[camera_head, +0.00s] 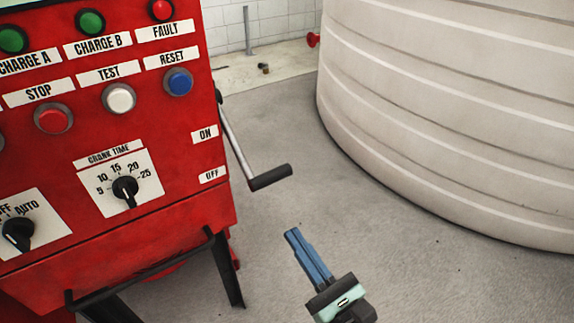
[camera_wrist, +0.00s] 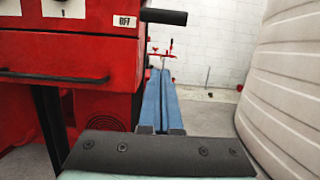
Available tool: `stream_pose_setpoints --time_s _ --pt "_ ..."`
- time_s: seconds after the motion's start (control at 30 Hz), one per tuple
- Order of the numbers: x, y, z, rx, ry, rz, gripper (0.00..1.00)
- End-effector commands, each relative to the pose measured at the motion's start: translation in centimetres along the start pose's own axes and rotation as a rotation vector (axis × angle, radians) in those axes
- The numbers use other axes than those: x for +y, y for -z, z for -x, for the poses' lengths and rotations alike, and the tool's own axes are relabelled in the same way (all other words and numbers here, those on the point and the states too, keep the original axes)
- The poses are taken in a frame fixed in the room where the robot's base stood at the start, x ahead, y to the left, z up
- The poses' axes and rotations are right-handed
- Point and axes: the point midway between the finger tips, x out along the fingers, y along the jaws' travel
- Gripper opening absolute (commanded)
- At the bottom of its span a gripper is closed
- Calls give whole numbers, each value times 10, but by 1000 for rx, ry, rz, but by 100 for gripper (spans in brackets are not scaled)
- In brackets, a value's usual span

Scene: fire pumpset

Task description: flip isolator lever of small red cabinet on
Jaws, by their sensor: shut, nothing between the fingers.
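The small red cabinet (camera_head: 110,220) fills the left of the head view. Its isolator lever (camera_head: 237,145) is a metal rod on the cabinet's right side, slanting down to a black handle (camera_head: 270,178) near the OFF label (camera_head: 212,175). The ON label (camera_head: 205,134) is higher up. My gripper (camera_head: 293,235), with blue fingers, is shut and empty, below the handle and apart from it in the head picture. In the wrist view the fingers (camera_wrist: 158,75) point forward beside the cabinet (camera_wrist: 60,55), and the black handle (camera_wrist: 163,16) shows above them.
A large pale ribbed tank (camera_head: 450,110) stands on the right. Grey floor (camera_head: 300,130) lies open between tank and cabinet. A black bar (camera_head: 145,270) and leg (camera_head: 228,270) are at the cabinet's lower front. Red pipework (camera_wrist: 162,52) shows at the back.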

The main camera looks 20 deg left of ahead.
Motion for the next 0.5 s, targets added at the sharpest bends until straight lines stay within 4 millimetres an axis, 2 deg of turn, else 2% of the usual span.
stream_pose_setpoints --time_s 0.37,0.5 --pt "0 0 0 -5 0 -15 0" --pt "1 -1 -9 -6 -4 -13 0"
